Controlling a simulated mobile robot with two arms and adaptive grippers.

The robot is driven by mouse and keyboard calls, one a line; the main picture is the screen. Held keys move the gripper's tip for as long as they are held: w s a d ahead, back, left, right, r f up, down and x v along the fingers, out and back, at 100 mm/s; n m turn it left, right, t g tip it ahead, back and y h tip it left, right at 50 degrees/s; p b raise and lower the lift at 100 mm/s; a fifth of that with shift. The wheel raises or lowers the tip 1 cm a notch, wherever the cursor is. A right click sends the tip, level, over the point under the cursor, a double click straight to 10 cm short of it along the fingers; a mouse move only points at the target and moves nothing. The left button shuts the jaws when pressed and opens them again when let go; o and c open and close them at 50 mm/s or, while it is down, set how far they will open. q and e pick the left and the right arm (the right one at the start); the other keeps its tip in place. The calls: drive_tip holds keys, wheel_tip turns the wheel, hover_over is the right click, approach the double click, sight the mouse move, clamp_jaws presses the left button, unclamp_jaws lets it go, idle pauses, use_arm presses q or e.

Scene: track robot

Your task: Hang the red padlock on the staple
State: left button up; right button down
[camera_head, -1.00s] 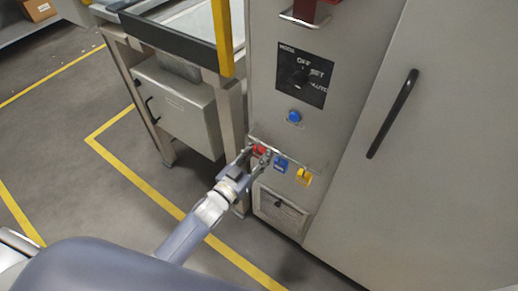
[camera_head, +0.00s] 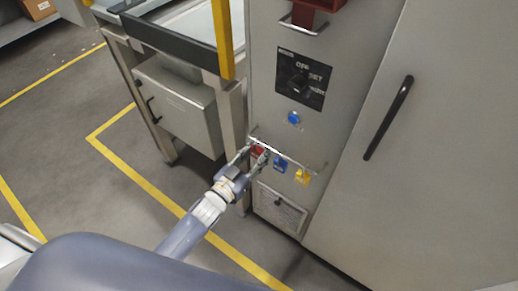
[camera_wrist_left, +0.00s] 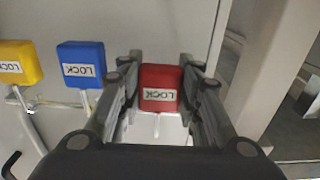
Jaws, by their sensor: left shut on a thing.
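The red padlock (camera_head: 258,151), with a white LOCK label, is at the left end of a thin metal rail (camera_head: 290,157) on the grey cabinet front. In the left wrist view the red padlock (camera_wrist_left: 160,88) is between the two fingers of my left gripper (camera_wrist_left: 158,72), which is shut on its sides. My left gripper (camera_head: 259,154) also shows in the head view. I cannot tell whether the padlock's shackle is still on the rail. A metal loop (camera_head: 304,27) below a dark red part is higher on the cabinet; I cannot tell if it is the staple.
A blue padlock (camera_head: 281,164) and a yellow padlock (camera_head: 302,177) hang to the right on the rail. Above are a blue button (camera_head: 294,118) and a black mode-switch plate (camera_head: 303,80). A metal-framed table (camera_head: 230,110) stands close on the left.

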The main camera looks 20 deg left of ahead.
sight(255, 156)
use_arm(q)
drive_tip(key=shift+p+v, duration=1.2)
drive_tip(key=shift+v, duration=2.25)
drive_tip(key=shift+p+v, duration=0.65)
drive_tip(key=shift+v, duration=1.95)
drive_tip(key=shift+w+r, duration=0.1)
drive_tip(key=shift+r, duration=0.05)
